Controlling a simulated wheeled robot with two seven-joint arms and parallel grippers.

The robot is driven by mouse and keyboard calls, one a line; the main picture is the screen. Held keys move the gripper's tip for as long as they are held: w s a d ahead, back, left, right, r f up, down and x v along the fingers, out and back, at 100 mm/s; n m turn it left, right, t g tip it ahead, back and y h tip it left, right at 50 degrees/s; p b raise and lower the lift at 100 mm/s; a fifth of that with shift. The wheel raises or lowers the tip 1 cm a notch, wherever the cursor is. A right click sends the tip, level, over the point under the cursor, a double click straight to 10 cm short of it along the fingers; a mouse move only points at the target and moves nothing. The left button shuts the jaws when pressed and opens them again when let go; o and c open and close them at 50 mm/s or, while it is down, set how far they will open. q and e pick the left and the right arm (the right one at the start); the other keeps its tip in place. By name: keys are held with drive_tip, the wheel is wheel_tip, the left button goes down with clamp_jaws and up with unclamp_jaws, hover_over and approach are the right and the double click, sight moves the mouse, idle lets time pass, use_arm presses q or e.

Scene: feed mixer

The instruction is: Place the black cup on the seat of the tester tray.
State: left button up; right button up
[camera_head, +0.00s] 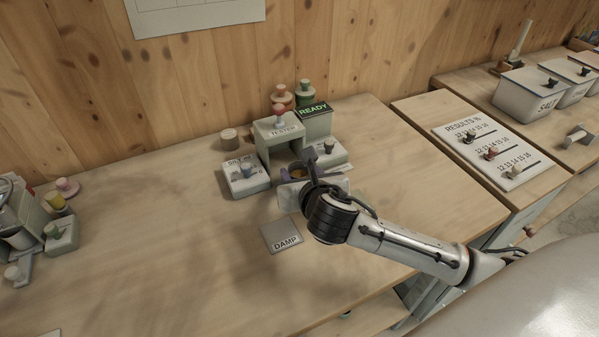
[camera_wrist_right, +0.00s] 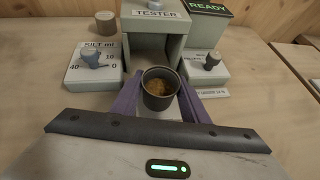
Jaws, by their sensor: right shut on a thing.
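The black cup (camera_wrist_right: 159,90), with brown grainy stuff in it, stands upright between the purple fingers of my right gripper (camera_wrist_right: 160,100), which is shut on it. In the head view, the right gripper (camera_head: 299,178) is in front of the tester (camera_head: 279,130), and its wrist hides most of the cup. The tester is a pale green-grey block with an open bay, which shows in the wrist view (camera_wrist_right: 155,16) just beyond the cup. A pale flat surface shows below the cup, perhaps the tester tray; its seat is hidden. I cannot tell whether the cup touches it. My left gripper is out of view.
A silt dial block (camera_head: 245,176) stands left of the bay, and a block with a dark knob (camera_wrist_right: 209,66) stands right. A lit READY sign (camera_head: 313,110) is behind. A DAMP card (camera_head: 284,238) lies in front. The table's left middle is clear.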

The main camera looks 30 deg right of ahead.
drive_tip(key=o, duration=1.1)
drive_tip(key=shift+f, duration=0.1)
drive_tip(key=shift+c, duration=0.2)
drive_tip(key=v, duration=1.2)
